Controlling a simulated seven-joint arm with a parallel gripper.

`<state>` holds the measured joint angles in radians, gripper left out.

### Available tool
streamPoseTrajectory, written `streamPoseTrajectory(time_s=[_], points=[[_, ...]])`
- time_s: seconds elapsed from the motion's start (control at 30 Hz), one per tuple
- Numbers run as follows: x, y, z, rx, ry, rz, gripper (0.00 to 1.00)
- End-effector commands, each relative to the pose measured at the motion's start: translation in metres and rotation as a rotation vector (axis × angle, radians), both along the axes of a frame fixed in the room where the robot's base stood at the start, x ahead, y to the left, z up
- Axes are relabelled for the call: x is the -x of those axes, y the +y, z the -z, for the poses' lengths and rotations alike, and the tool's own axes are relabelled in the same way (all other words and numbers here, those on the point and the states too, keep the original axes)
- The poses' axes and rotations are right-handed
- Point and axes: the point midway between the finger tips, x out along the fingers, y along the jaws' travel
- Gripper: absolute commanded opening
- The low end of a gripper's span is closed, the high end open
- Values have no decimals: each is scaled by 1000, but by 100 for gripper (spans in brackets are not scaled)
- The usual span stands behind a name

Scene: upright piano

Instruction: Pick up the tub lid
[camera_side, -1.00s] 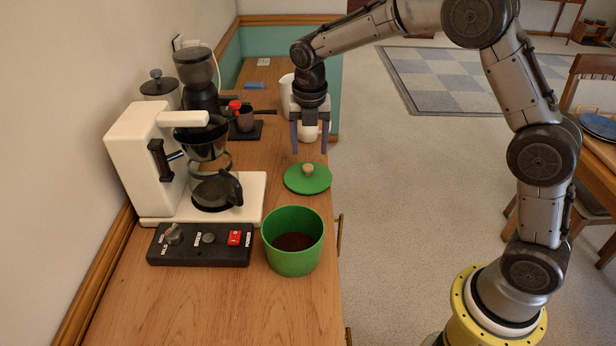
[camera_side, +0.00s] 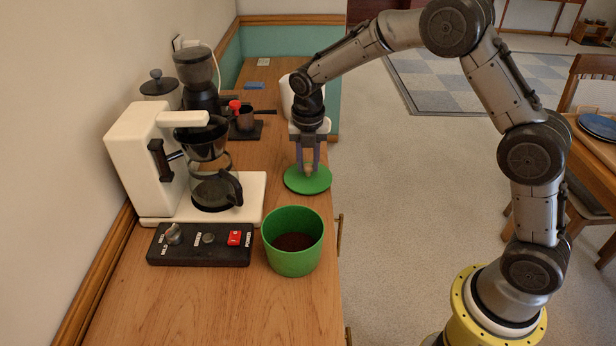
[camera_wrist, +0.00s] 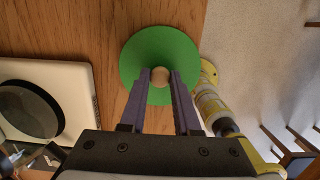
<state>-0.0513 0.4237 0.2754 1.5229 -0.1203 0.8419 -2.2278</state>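The tub lid (camera_side: 308,181) is a flat green disc with a round wooden knob, lying on the wooden counter behind the green tub (camera_side: 293,252). The tub is open at the top and holds dark brown grounds. My gripper (camera_side: 308,172) is lowered onto the lid, with its purple fingers on either side of the knob. In the wrist view the lid (camera_wrist: 160,48) lies under my fingertips (camera_wrist: 160,76), and the knob (camera_wrist: 160,75) sits between them. The fingers are close to or touching the knob. The lid still rests flat on the counter.
A white coffee maker (camera_side: 134,150) with a glass carafe stands left of the lid. A black control box (camera_side: 200,246) sits in front of it. A grinder (camera_side: 197,80) and a white container (camera_side: 287,95) stand farther back. The counter's right edge is close to the lid.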

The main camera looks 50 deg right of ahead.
Motion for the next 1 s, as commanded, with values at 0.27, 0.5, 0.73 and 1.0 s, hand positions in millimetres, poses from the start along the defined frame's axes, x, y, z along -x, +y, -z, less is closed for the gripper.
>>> streamPoseTrajectory(time_s=[0.27, 0.5, 0.73, 1.0], points=[[0, 0, 0, 0, 0, 0, 0], [0, 0, -1, 0, -1, 0, 0], [-1, 0, -13, -1, -4, 0, 0], [20, 0, -57, -1, -5, 0, 0]])
